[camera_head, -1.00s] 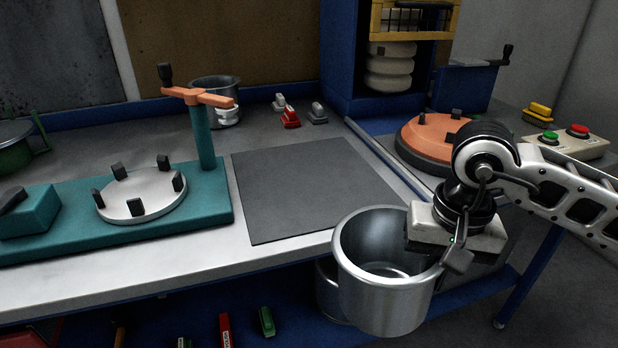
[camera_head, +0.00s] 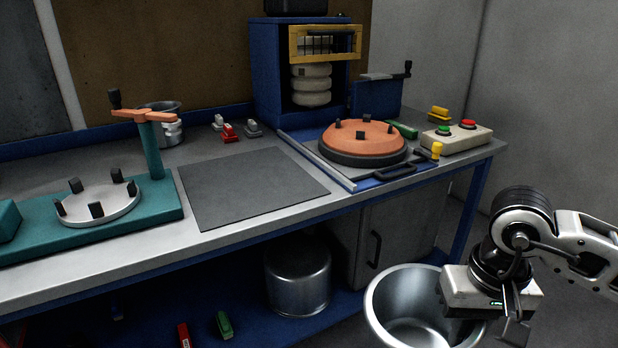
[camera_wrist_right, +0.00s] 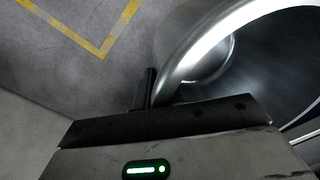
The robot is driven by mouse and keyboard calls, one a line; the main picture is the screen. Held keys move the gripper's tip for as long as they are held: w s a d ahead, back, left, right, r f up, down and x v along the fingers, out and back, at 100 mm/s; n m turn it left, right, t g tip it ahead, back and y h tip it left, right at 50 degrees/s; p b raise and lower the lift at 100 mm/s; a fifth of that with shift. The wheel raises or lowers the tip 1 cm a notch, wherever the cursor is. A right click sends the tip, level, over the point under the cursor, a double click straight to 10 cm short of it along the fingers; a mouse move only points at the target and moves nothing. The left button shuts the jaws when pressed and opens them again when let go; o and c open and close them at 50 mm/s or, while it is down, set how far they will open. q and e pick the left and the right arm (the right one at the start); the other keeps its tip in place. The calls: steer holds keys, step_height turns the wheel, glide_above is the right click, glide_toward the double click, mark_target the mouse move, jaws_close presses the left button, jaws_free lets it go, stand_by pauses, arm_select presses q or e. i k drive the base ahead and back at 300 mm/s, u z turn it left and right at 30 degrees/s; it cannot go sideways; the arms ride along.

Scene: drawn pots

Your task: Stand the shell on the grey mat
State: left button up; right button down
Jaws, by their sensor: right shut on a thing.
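The shell (camera_head: 400,305) is a large open metal pot at the bottom right of the head view, held in the air in front of the bench, mouth upward. My right gripper (camera_head: 502,318) is shut on the right side of its rim. In the wrist view the shell's shiny rim (camera_wrist_right: 205,50) curves past a dark finger of my right gripper (camera_wrist_right: 148,92); the other finger is hard to make out. The grey mat (camera_head: 250,188) lies flat and empty on the bench top, left of and above the shell in the picture. My left gripper is not in view.
A teal fixture (camera_head: 155,205) with a round plate stands left of the mat. An orange turntable (camera_head: 362,140) and a button box (camera_head: 457,138) are on its right. Small clamps (camera_head: 229,133) lie behind it. Another metal pot (camera_head: 298,280) stands on the shelf below.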

mark_target(265, 185)
steer(key=z, duration=0.8)
steer(key=i, duration=0.5)
steer(key=u, duration=1.85)
